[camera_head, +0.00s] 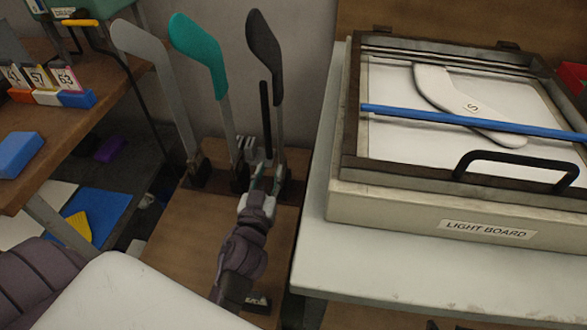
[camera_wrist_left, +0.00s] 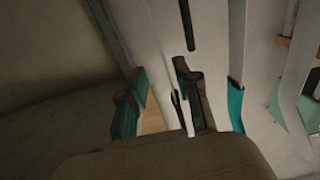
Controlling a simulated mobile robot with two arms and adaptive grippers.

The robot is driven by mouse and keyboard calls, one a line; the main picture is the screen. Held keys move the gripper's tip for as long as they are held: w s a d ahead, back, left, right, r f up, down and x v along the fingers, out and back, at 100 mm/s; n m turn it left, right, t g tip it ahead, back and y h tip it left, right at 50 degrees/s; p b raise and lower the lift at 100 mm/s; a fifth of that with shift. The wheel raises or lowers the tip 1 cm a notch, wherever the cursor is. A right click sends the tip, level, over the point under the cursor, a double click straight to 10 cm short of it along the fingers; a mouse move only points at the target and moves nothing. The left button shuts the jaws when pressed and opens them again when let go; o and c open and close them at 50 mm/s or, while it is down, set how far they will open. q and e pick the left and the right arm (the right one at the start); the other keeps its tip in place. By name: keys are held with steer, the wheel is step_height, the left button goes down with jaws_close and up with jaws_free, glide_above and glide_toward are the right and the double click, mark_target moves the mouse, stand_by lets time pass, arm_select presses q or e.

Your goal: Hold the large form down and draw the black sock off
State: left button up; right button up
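Three upright leg-shaped forms stand in a row in the head view. The right form (camera_head: 278,128) carries a black sock (camera_head: 264,52) over its upper part, with its grey shaft bare below. The middle form wears a teal sock (camera_head: 198,50); the left one (camera_head: 155,70) is bare grey. My left gripper (camera_head: 266,173) is low at the foot of the black-sock form. Its fingers stand apart in the left wrist view (camera_wrist_left: 159,76); I cannot tell whether they touch the form. The teal sock's edge (camera_wrist_left: 235,106) also shows there. My right gripper is out of view.
A slim black upright bar (camera_head: 264,112) stands just left of the black-sock form's shaft. A light board (camera_head: 400,213) with a blue rod (camera_head: 455,118) and a white form marked S (camera_head: 440,95) is at right. A wooden bench (camera_head: 90,100) is at left.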

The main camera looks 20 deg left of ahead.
mark_target(280, 138)
arm_select(q)
steer(key=x, duration=1.2)
steer(key=shift+w, duration=0.1)
steer(key=shift+x, duration=0.8)
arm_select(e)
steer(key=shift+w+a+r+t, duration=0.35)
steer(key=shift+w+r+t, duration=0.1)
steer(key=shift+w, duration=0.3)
arm_select(q)
jaws_close()
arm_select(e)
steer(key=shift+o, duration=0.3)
